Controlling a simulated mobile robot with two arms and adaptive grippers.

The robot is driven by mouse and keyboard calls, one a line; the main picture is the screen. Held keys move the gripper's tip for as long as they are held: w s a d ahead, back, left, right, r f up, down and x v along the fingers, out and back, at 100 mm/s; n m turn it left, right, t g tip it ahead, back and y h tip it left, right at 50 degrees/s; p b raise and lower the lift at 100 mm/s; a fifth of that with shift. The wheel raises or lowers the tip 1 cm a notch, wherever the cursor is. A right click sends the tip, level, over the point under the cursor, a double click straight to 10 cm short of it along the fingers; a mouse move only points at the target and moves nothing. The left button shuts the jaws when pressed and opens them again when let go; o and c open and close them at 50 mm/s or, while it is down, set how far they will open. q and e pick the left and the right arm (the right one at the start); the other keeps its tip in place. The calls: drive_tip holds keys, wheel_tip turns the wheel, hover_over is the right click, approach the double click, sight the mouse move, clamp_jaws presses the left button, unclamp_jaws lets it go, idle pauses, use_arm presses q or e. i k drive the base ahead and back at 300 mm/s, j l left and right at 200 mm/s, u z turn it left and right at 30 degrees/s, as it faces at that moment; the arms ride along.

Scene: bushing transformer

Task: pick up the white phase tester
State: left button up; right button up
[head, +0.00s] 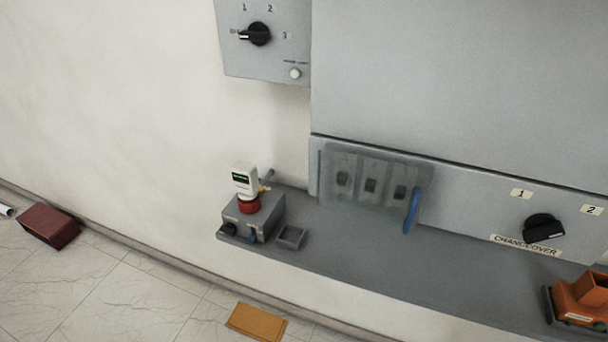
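The white phase tester (245,180) appears to be the small white device with a dark display. It stands upright, tilted slightly in the picture, above a red round part (249,204) on top of a grey box (262,216). The box sits at the left end of a grey shelf (350,246) fixed along the wall. A small yellow part shows beside the tester's right side. Neither of my grippers shows in the head view.
A small grey tray (291,238) sits right of the box. A blue handle (411,211) juts from a clear cover (370,182). An orange device (580,302) stands at the shelf's right end. A dark red box (49,226) and orange-brown piece (256,322) lie on the floor.

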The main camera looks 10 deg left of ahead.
sight(244, 175)
drive_tip(key=i+j+z, duration=0.2)
drive_tip(key=j+z, duration=0.15)
drive_tip(key=j, duration=0.4)
drive_tip(key=i+j+z, duration=0.1)
drive_tip(key=j+z, duration=0.3)
drive_tip(key=j, duration=0.4)
drive_tip(key=j+z, duration=0.35)
drive_tip(key=j, duration=0.45)
